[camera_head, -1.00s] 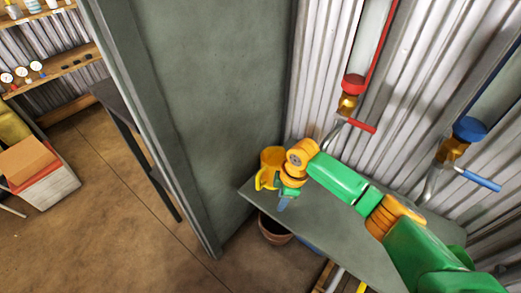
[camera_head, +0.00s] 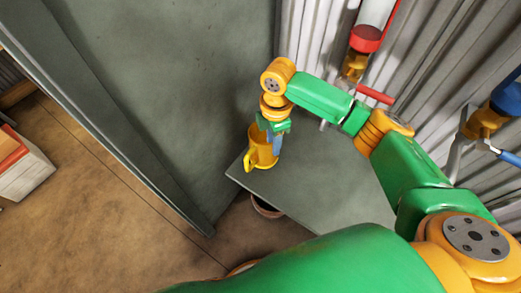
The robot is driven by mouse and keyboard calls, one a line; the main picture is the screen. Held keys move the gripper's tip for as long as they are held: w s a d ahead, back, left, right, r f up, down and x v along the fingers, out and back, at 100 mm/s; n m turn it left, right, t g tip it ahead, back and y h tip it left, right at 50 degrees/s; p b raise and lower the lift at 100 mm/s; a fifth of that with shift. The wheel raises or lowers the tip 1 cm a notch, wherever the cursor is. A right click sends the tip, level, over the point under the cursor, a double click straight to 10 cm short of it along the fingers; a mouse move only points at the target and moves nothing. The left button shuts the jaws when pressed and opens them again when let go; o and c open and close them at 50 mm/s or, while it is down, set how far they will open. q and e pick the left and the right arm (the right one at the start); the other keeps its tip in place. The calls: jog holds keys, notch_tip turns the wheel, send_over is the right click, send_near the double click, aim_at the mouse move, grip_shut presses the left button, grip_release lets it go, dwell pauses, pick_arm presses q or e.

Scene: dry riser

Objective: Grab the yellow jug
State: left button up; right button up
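The yellow jug (camera_head: 262,158) stands upright near the far left corner of the grey table (camera_head: 320,190), with its handle toward the left. My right gripper (camera_head: 272,138) points down at the jug's top, with blue fingers at its rim. One finger shows along the right side of the jug. The jug's opening and the other finger are partly hidden by the gripper, so I cannot tell whether the fingers close on the wall. My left gripper is not in view.
A grey panel (camera_head: 170,90) stands close to the left of the table. Valves with a red handle (camera_head: 375,94) and a blue handle (camera_head: 510,158) stick out from the corrugated wall. A terracotta pot (camera_head: 266,207) sits below the table edge. A white crate (camera_head: 25,170) is at far left.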

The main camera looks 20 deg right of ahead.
notch_tip(320, 180, down, 2)
jog(key=b, duration=0.4)
send_over(268, 166)
notch_tip(268, 166, down, 7)
jog(key=shift+d+r, duration=0.1)
jog(key=shift+r, duration=0.05)
jog(key=shift+w+f, duration=0.1)
jog(key=shift+f, duration=0.2)
jog(key=shift+r, duration=0.1)
jog(key=c, duration=0.6)
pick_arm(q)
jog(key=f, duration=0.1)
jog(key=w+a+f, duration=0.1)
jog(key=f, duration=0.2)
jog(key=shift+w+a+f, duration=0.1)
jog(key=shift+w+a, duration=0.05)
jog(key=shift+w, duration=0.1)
pick_arm(e)
grip_shut()
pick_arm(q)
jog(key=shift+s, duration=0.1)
